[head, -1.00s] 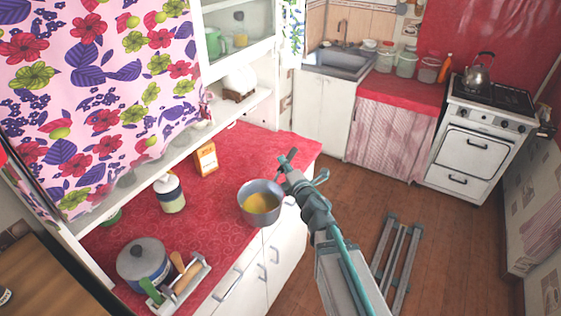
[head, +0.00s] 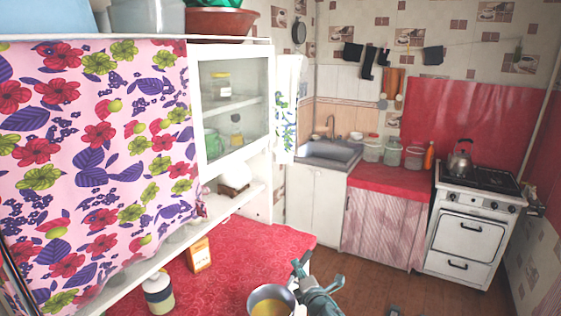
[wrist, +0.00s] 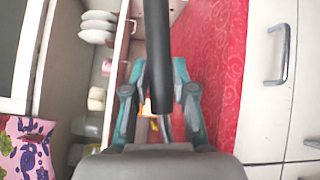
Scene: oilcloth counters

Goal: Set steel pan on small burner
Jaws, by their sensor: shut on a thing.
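The steel pan (head: 270,303) holds something yellow and shows at the bottom edge of the head view, over the near right part of the red counter; its lower part is cut off. My gripper (head: 300,271) is at its right side. In the wrist view, my gripper (wrist: 160,75) has its teal fingers on either side of a dark bar (wrist: 158,40), which looks like the pan's handle, and is shut on it. I cannot tell whether the pan touches the counter. The stove (head: 472,225) stands at the far right; its small burner cannot be made out.
A kettle (head: 459,165) stands on the stove top. A box (head: 199,254) and a jar (head: 158,293) are on the red counter (head: 235,258) left of the pan. Jars and an orange bottle (head: 429,155) line the far counter. Brown floor (head: 372,287) lies between.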

